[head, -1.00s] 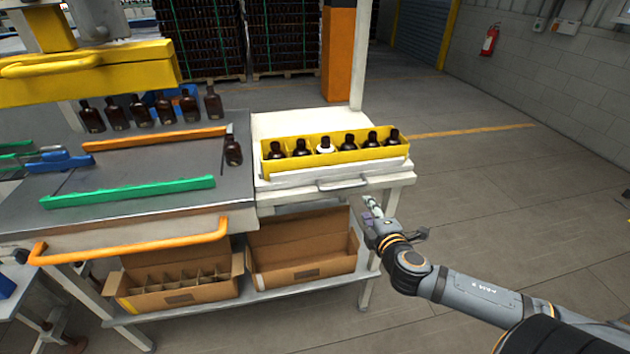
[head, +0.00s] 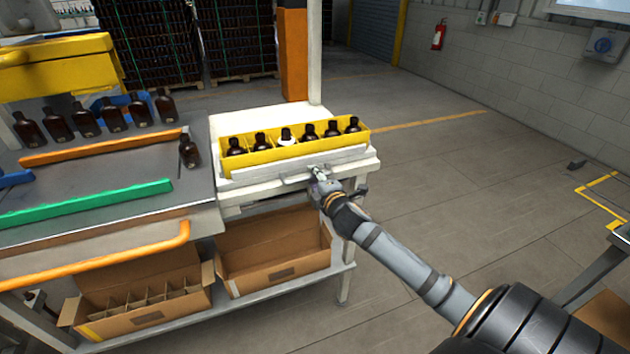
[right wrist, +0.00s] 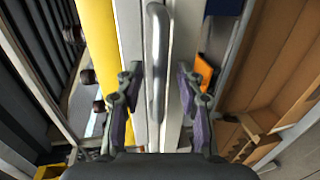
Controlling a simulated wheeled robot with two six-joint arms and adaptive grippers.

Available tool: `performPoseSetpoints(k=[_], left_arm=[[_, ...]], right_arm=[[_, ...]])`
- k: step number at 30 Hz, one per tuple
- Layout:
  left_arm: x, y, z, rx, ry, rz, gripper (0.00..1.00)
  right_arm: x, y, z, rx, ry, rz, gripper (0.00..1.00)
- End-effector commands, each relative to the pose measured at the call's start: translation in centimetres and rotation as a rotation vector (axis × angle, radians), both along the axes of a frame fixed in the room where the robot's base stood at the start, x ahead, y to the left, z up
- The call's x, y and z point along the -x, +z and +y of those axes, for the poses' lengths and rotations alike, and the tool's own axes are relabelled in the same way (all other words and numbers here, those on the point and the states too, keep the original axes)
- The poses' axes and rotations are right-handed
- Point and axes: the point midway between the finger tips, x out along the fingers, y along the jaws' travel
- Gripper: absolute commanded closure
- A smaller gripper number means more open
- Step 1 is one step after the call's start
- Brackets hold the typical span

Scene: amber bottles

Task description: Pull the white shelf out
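The white shelf (head: 235,187) is at the right end of the workbench, with a yellow tray (head: 262,157) of several amber bottles on it. Its metal handle (head: 296,181) is on the front edge, and the handle also shows in the right wrist view (right wrist: 157,60). My right gripper (head: 318,175) is at the handle in the head view. In the right wrist view my right gripper (right wrist: 158,105) is open, with its purple-padded fingers apart on either side of the handle bar. A gap shows between each finger and the bar. My left gripper is not in view.
Below the shelf stand an empty cardboard box (head: 270,265) and a divided cardboard box (head: 145,300). The steel bench (head: 110,170) at left carries an orange rail, a green rail and several bottles.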

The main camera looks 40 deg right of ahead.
Motion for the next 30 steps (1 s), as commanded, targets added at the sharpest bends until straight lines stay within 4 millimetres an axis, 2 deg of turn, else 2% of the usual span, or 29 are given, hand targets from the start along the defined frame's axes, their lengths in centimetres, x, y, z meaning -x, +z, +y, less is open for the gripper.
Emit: performPoseSetpoints(k=[6,12,15,30], left_arm=[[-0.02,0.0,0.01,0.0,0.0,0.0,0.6],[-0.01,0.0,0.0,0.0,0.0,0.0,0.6],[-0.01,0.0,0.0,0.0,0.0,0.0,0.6],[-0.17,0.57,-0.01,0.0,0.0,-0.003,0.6]], right_arm=[[-0.04,-0.02,0.0,0.0,0.0,0.0,0.63],[-0.02,-0.02,0.0,0.0,0.0,0.0,0.9],[-0.02,-0.02,0.0,0.0,0.0,0.0,1.0],[0.01,0.07,-0.02,-0.001,0.0,0.002,1.0]])
